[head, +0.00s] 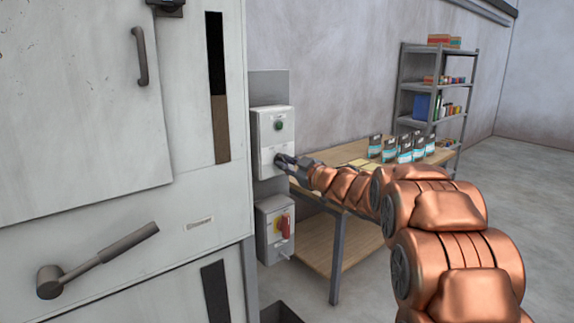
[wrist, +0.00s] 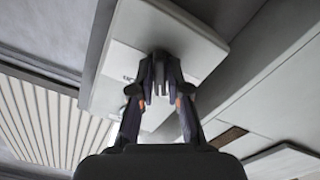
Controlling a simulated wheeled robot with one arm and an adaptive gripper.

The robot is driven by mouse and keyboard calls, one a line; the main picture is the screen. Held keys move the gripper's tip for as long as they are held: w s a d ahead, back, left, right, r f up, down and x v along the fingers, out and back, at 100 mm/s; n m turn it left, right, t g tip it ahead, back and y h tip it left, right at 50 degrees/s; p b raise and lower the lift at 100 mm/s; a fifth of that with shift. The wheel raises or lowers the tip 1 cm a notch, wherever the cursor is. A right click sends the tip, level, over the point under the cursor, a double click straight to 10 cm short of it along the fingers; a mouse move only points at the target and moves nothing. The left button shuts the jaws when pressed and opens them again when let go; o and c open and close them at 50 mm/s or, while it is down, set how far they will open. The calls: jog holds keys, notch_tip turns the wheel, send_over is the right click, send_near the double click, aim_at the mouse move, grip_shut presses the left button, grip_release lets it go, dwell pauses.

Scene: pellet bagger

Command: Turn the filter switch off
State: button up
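A light grey control box (head: 264,122) is mounted on a panel beside the big machine. In the wrist view, the fingers (wrist: 160,80) converge around a small dark knob (wrist: 158,53) on the box's pale face (wrist: 160,25). Whether they grip it is unclear. The knob's setting is hidden, and its label is only partly visible and unreadable.
Below is a second box (head: 264,240) with a red rotary switch (head: 284,226) on yellow. The machine (head: 95,120) with a long handle (head: 100,262) stands left. A wooden table (head: 330,165) with several bags (head: 405,150) and a shelf (head: 405,90) are behind my arm.

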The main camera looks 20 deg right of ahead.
jog(key=o, duration=0.4)
jog(key=shift+c, duration=0.2)
jog(key=v, duration=1.2)
